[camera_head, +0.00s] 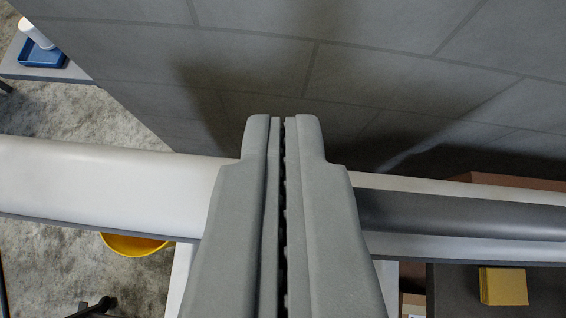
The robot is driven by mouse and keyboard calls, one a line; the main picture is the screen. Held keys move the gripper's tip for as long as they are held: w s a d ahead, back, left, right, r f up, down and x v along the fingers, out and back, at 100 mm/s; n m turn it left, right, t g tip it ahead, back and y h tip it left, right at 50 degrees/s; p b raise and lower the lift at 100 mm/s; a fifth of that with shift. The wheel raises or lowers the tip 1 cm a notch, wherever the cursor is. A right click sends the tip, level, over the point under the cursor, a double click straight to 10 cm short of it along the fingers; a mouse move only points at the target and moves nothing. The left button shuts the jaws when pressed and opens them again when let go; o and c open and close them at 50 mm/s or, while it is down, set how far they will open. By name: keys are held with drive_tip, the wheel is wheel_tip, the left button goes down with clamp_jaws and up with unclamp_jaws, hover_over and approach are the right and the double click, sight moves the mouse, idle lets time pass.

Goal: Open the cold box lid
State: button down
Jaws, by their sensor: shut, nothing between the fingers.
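My gripper (281,128) points up the picture from the bottom centre, its two grey fingers shut together with nothing between them. A long white rounded band (105,188) crosses behind and below it from left to right. On the right the band carries a dark grey rounded strip (460,215). It may be the edge of the cold box lid, but I cannot tell for sure. The gripper hides its middle. I cannot tell whether the fingers touch it, or whether the lid is open or shut.
A dark grey tiled surface (400,60) fills the top. A blue tray (42,54) with a white object (36,33) is at the upper left. A yellow round container (135,244) is at the lower left. A yellow block (503,286) lies on a dark surface (458,292) at the lower right.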

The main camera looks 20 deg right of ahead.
drive_tip(key=shift+s, duration=0.1)
drive_tip(key=s+a+f, duration=0.1)
drive_tip(key=s+f, duration=0.1)
drive_tip(key=s, duration=0.6)
drive_tip(key=s+a+f+t, duration=0.1)
drive_tip(key=s+a+f, duration=0.1)
drive_tip(key=s, duration=0.6)
drive_tip(key=shift+a, duration=0.1)
